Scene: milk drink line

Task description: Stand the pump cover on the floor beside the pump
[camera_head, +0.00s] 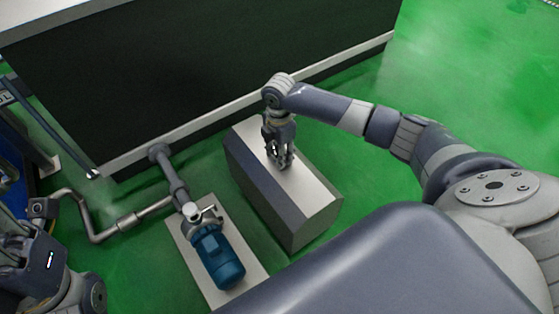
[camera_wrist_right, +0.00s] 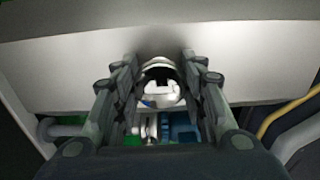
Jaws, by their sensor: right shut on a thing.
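The pump cover (camera_head: 312,200) is a long box-shaped hood with a pale top and dark sloping sides. It is to the right of the pump (camera_head: 218,260), apart from it in the head view. I cannot tell whether its lower edge touches the floor. My right gripper (camera_head: 281,164) is shut on the cover at its top; the grip point itself is mostly hidden. In the right wrist view its fingers (camera_wrist_right: 160,90) flank a white rounded part, with a pale panel behind. The blue pump is uncovered. My left gripper (camera_head: 14,240) is partly in view at the left edge, its fingers unclear.
The pump stands on a pale base plate (camera_head: 254,264). Grey pipes (camera_head: 128,222) run left from it and back to a large dark cabinet (camera_head: 200,75) with a pale bottom rail. Green floor (camera_head: 440,85) is clear to the right of the cover and my right arm.

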